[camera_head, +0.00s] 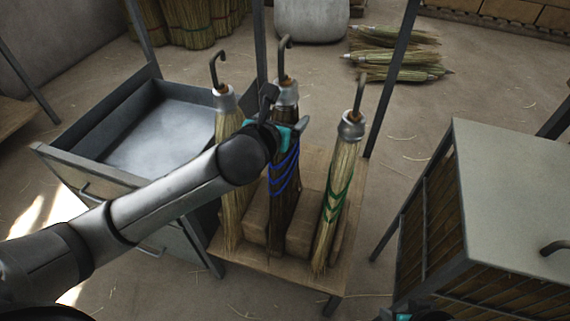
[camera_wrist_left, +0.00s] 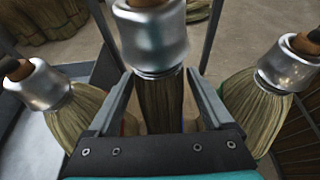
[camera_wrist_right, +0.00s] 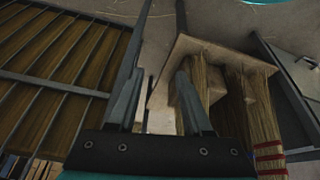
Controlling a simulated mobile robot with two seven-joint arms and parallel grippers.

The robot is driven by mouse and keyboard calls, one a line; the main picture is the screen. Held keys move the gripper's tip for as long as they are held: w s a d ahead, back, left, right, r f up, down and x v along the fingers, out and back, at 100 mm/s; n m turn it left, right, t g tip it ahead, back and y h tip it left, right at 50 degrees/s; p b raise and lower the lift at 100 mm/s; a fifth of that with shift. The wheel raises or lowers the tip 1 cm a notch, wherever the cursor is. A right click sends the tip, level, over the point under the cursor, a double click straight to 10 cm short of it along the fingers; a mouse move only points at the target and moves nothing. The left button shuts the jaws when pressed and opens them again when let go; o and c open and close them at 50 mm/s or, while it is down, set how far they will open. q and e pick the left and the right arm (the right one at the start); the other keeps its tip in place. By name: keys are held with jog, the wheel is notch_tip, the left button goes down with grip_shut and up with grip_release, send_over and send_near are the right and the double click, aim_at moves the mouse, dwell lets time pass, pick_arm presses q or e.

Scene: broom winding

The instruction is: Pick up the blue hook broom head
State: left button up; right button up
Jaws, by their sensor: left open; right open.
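The broom head with blue bands (camera_head: 284,178) stands upright in the middle of a wooden stand (camera_head: 345,245), with a metal collar and dark hook (camera_head: 283,55) on top. My left gripper (camera_head: 288,112) is open at this broom, just below its collar. In the left wrist view the open left fingers (camera_wrist_left: 160,88) lie either side of its neck below the silver collar (camera_wrist_left: 150,40); no firm contact shows. My right gripper (camera_wrist_right: 158,75) is open and empty in the right wrist view, low beside the stand. In the head view only a bit of it shows at the bottom edge.
A hooked broom (camera_head: 226,130) stands on the left, and a green-banded one (camera_head: 338,190) on the right. A metal tray cabinet (camera_head: 160,135) is at left, a slatted crate with a pale top (camera_head: 515,190) at right. Broom bundles (camera_head: 395,55) lie on the floor behind.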

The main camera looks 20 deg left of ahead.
pick_arm(q)
jog(key=shift+w+f+b, duration=0.35)
jog(key=shift+w+b, duration=0.05)
jog(key=shift+w, duration=0.2)
jog(key=shift+w+f+b, duration=0.2)
jog(key=shift+w+b, duration=0.1)
jog(key=shift+w, duration=0.15)
jog(key=shift+w+d, duration=0.1)
jog(key=shift+w, duration=0.3)
pick_arm(e)
jog(key=shift+w+a+r+t+y, duration=0.2)
jog(key=shift+w+a+r+t, duration=0.2)
jog(key=shift+r, duration=0.2)
jog(key=shift+w+a+r+t+y, duration=0.2)
jog(key=shift+w+a+r+t, duration=0.15)
jog(key=shift+r, duration=0.25)
pick_arm(q)
jog(key=shift+f, duration=0.1)
grip_shut()
